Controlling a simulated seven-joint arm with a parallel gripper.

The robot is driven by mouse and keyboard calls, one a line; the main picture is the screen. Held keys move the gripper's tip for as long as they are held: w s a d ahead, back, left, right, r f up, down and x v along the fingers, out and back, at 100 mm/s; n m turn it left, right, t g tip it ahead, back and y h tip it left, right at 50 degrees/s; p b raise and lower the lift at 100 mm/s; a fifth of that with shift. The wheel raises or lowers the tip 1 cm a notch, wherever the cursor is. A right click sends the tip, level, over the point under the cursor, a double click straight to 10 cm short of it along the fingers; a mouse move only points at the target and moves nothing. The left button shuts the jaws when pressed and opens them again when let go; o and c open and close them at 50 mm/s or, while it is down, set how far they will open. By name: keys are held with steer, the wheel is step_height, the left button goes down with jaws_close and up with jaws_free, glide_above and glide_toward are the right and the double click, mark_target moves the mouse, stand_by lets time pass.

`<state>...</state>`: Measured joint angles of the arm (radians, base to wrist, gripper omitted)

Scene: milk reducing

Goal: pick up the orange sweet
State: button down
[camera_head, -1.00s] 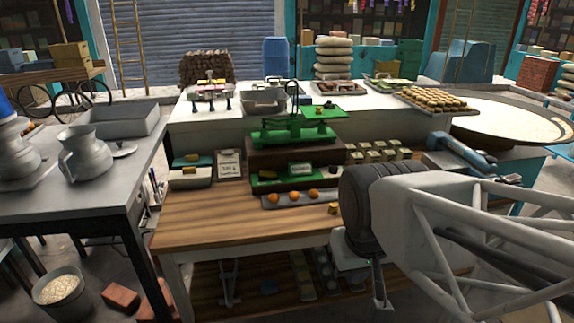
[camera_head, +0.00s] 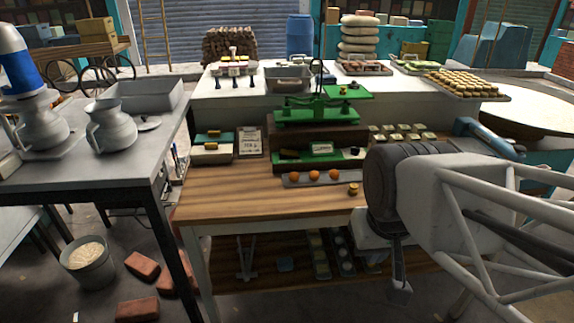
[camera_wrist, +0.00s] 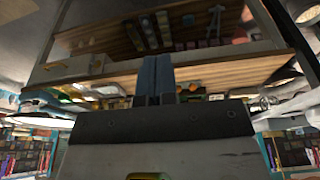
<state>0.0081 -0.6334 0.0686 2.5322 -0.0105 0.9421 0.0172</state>
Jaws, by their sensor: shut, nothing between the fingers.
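Several small round orange sweets sit in a row on a grey tray (camera_head: 285,181) near the back of the wooden table. The left one (camera_head: 295,177), the middle one (camera_head: 314,176) and the right one (camera_head: 334,175) are all unobstructed. My gripper (camera_head: 400,287) hangs low in front of the table's front edge, to the right of and below the sweets, apart from them. In the wrist view, which looks upside down, my gripper's fingers (camera_wrist: 156,80) are together with nothing between them.
A small brown-gold piece (camera_head: 353,190) lies on the wooden table (camera_head: 250,203) right of the tray. A grey side table (camera_head: 95,165) with metal jugs is at left. The wooden top in front of the tray is clear.

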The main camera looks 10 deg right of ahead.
steer(key=c, duration=1.1)
jaws_free()
steer(key=shift+o, duration=0.2)
